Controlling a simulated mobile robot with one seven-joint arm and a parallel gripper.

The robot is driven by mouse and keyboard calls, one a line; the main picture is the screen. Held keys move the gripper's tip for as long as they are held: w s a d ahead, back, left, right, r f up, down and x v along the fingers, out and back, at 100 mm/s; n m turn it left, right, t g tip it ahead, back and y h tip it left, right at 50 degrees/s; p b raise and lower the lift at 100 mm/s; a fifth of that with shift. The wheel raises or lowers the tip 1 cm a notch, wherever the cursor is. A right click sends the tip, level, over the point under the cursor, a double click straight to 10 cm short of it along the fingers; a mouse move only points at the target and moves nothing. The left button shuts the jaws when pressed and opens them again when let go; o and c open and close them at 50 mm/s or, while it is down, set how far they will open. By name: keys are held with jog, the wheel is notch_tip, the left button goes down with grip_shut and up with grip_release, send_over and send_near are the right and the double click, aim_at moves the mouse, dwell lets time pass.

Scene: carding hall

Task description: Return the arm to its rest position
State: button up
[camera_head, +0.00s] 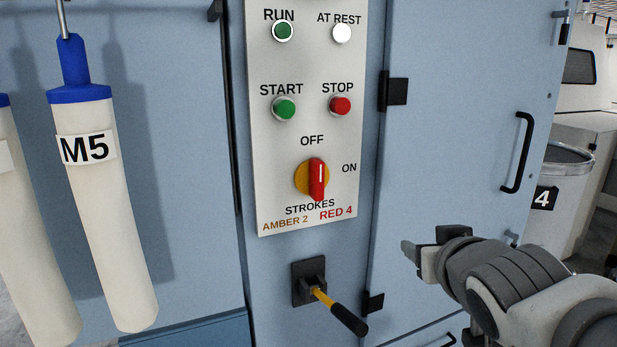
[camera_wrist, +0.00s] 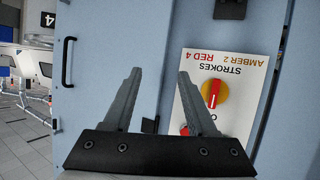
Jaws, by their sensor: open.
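My gripper (camera_head: 424,253) is at the lower right in the head view, in front of the blue machine cabinet and right of the control panel. In the wrist view my gripper (camera_wrist: 160,72) shows two grey fingers spread apart with nothing between them. The wrist view is upside down. My arm reaches in from the lower right corner of the head view. The gripper appears apart from the yellow lever with a black grip (camera_head: 338,312), which sticks out of a black plate below the panel.
The grey control panel (camera_head: 264,160) carries a red rotary switch (camera_head: 317,178), a green START button (camera_head: 284,108) and a red STOP button (camera_head: 340,105). A black door handle (camera_head: 520,152) juts out at right. White tubes, one marked M5 (camera_head: 112,220), hang at left.

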jog(key=s+a+f+g+p, duration=0.2)
jog(key=s+g, duration=0.1)
jog(key=s, duration=0.4)
jog(key=s+a+f+g+y+p, duration=0.1)
jog(key=s+f+g+p, duration=0.1)
jog(key=s+g, duration=0.2)
jog(key=s, duration=0.3)
jog(key=shift+a+g, duration=0.3)
jog(key=shift+a, duration=0.05)
